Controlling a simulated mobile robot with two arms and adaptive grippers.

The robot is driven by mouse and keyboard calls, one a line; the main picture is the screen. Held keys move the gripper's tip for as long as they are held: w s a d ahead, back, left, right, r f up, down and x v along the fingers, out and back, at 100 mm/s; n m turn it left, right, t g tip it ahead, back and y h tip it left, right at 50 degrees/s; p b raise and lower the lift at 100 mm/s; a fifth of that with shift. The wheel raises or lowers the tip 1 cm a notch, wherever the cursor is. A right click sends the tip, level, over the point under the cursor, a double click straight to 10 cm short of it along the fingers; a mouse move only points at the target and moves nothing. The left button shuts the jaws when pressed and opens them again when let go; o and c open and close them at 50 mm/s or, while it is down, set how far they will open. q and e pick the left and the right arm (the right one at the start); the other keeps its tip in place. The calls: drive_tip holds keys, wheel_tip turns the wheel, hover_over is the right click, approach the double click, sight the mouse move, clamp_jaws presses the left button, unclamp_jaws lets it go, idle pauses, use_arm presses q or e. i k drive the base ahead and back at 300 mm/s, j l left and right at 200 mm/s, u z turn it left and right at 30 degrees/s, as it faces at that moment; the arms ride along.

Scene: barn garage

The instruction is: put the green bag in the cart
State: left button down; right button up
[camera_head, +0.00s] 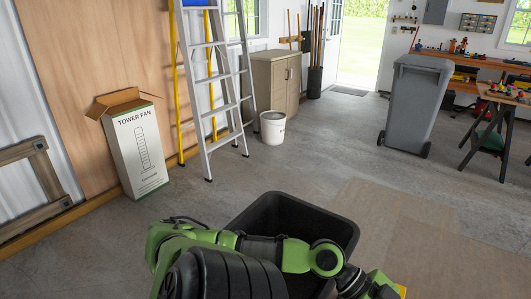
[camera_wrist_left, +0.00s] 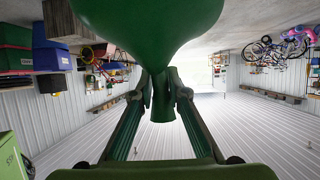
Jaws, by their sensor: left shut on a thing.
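The green bag (camera_wrist_left: 150,30) fills the top middle of the left wrist view, and its narrow neck sits between my fingers. My left gripper (camera_wrist_left: 162,92) is shut on that neck. In the head view my left arm reaches across a black open tub (camera_head: 343,232), which seems to be the cart. The arm's end lies at the bottom edge, right of the tub, and the fingertips and bag cannot be made out there. The arm hides much of the tub's front and inside. My right gripper is in neither view.
A tower fan box (camera_head: 139,150), a ladder (camera_head: 214,90) and a white bucket (camera_head: 273,127) stand along the left and back. A grey wheeled bin (camera_head: 413,105) and a sawhorse (camera_head: 490,125) stand at the right. The concrete floor between them is clear.

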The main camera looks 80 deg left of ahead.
sight(284, 281)
drive_tip(key=i+j+u, duration=0.2)
drive_tip(key=i+u, duration=0.2)
drive_tip(key=i, duration=0.25)
drive_tip(key=i+u, duration=0.35)
drive_tip(key=i, duration=0.3)
drive_tip(key=i+u, duration=0.25)
drive_tip(key=u, duration=0.2)
drive_tip(key=i+l+u, duration=0.1)
drive_tip(key=i+u, duration=0.15)
drive_tip(key=u, duration=0.25)
drive_tip(key=i+l+u, duration=0.2)
drive_tip(key=u, duration=0.25)
drive_tip(key=i+l+u, duration=0.2)
drive_tip(key=u, duration=0.2)
drive_tip(key=i+l+u, duration=0.3)
drive_tip(key=u, duration=0.15)
drive_tip(key=i, duration=0.05)
